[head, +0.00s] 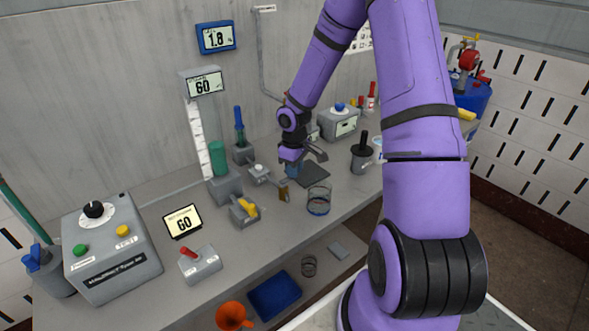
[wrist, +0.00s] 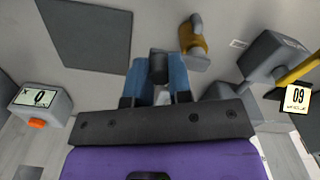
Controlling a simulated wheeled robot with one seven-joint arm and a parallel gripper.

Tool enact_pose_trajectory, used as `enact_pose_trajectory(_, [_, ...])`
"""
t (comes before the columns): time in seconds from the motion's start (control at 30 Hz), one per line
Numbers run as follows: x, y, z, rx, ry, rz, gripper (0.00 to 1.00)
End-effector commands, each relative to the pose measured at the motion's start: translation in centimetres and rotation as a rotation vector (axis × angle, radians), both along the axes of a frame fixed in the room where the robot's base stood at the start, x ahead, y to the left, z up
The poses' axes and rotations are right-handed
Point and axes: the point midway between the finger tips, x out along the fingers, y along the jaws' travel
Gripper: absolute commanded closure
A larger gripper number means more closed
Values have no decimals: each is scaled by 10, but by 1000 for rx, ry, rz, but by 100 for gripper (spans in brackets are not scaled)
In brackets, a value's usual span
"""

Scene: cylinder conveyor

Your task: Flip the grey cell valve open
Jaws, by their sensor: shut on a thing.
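My gripper (head: 292,170) is low over the bench, left of the dark mat. In the wrist view, its blue fingers (wrist: 159,78) are closed on a small dark grey piece (wrist: 158,66), which looks like the handle of the grey cell valve. The valve's body is largely hidden by the fingers and jaw bar, so I cannot tell how far the handle is turned. In the head view, the piece is hidden behind the gripper. A brass fitting (head: 284,192) stands close by in front; it also shows in the wrist view (wrist: 192,38).
A glass beaker (head: 318,200) stands in front of the dark mat (head: 316,177). To the left are a yellow-handled valve block (head: 245,211), a small grey block with a white knob (head: 259,174) and a green cylinder (head: 218,160). A dark cup (head: 361,160) stands to the right.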

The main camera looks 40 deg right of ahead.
Motion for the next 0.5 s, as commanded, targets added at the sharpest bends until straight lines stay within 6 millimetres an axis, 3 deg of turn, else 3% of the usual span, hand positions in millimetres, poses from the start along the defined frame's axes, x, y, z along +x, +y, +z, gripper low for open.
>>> enact_pose_trajectory(0.07, [0, 0, 0, 0, -1, 0, 100])
enact_pose_trajectory(0.1, [0, 0, 0, 0, -1, 0, 76])
enact_pose_trajectory(0.2, [0, 0, 0, 0, -1, -1, 55])
enact_pose_trajectory(0.5, [0, 0, 1, 0, -1, -1, 55])
